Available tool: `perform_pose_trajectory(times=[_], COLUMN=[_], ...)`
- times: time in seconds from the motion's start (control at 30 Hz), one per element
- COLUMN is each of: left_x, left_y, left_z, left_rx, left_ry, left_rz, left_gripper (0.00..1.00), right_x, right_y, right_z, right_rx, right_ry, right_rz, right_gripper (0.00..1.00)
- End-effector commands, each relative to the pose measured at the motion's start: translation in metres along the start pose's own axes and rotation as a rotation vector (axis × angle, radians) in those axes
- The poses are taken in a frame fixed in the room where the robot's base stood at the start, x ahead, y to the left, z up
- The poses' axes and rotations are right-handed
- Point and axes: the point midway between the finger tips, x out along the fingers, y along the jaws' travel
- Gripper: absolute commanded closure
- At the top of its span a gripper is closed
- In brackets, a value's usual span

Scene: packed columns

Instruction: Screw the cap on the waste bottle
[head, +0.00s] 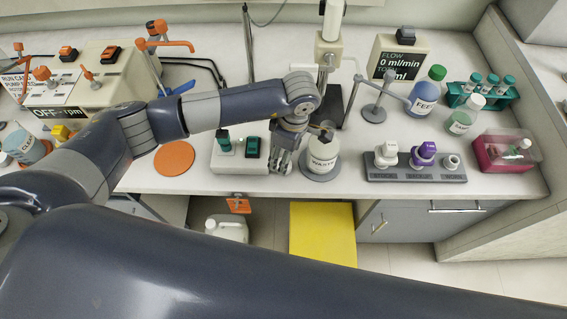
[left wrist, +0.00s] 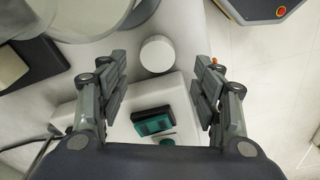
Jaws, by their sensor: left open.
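The waste bottle (head: 322,156), white with a "WASTE" label, stands upright on a grey round plate on the bench. My left wrist partly covers its top, so I cannot make out its mouth clearly. My left gripper (head: 283,160) points down just left of the bottle, apart from it. In the left wrist view my left gripper (left wrist: 163,95) is open and empty. A round white piece, probably the cap (left wrist: 157,53), stands on the bench ahead of its fingers, between the switch box and the bottle. The gripper hides this piece in the head view. My right gripper is not in view.
A switch box (head: 240,160) with green switches stands left of the gripper. A grey rack (head: 415,175) with caps is right of the bottle. A black stand base (head: 333,105) is behind. The bench's front edge is close, with a yellow panel (head: 322,230) below.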

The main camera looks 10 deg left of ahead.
Motion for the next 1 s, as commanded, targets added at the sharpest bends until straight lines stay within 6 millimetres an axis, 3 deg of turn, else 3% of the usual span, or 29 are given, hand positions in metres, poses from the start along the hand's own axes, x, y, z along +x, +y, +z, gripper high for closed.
perform_pose_trajectory(times=[0.2,0.4,0.57,0.93,1.0], left_x=[0.004,0.031,0.049,0.052,0.052], left_y=[0.000,0.002,0.002,0.003,0.003], left_z=[0.001,0.003,0.003,0.003,0.003], left_rx=[0.000,0.000,0.000,0.000,0.000], left_ry=[-0.002,-0.001,-0.001,-0.001,-0.001], left_rz=[-0.003,-0.005,-0.002,0.000,0.000], left_gripper=[0.40,0.40,0.40,0.40,0.53], right_x=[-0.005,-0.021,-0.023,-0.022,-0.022], right_y=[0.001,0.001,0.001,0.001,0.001], right_z=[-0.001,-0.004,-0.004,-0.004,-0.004], right_rx=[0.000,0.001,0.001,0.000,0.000], right_ry=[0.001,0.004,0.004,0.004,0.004], right_rz=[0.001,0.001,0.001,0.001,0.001], right_gripper=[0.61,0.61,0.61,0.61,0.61])
